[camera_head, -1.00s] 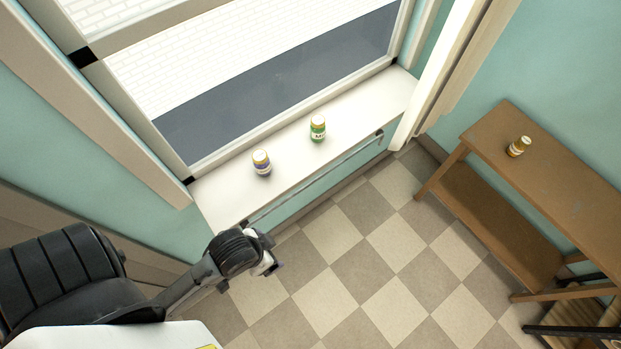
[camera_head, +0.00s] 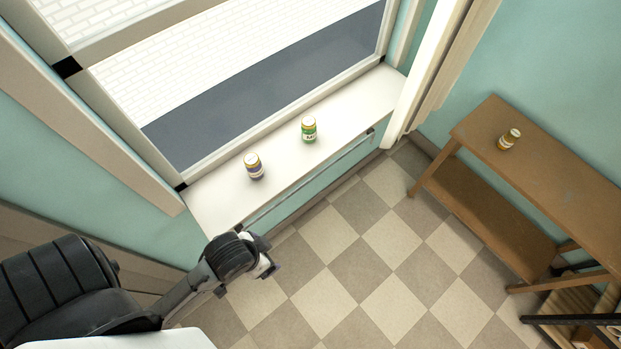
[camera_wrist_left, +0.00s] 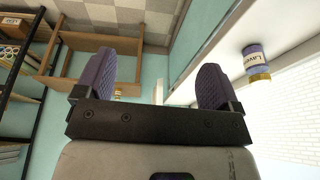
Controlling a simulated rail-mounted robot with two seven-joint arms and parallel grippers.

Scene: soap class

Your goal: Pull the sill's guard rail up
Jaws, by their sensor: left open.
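The guard rail (camera_head: 312,178) is a thin grey metal bar along the front of the white window sill (camera_head: 215,203). It sits low, at about the sill's front edge. My left gripper (camera_head: 272,257) is near the rail's left end, in front of the sill and apart from the rail as far as I can tell. In the left wrist view its two purple-padded fingers (camera_wrist_left: 155,80) stand wide apart with nothing held between them. The sill (camera_wrist_left: 215,35) runs beside the right finger there. My right gripper is out of view.
On the sill stand a purple-labelled jar (camera_head: 254,167), also in the left wrist view (camera_wrist_left: 256,64), and a green-labelled jar (camera_head: 309,131). A wooden table (camera_head: 560,190) at the right holds a small bottle (camera_head: 509,139). The checkered floor (camera_head: 350,260) between is clear.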

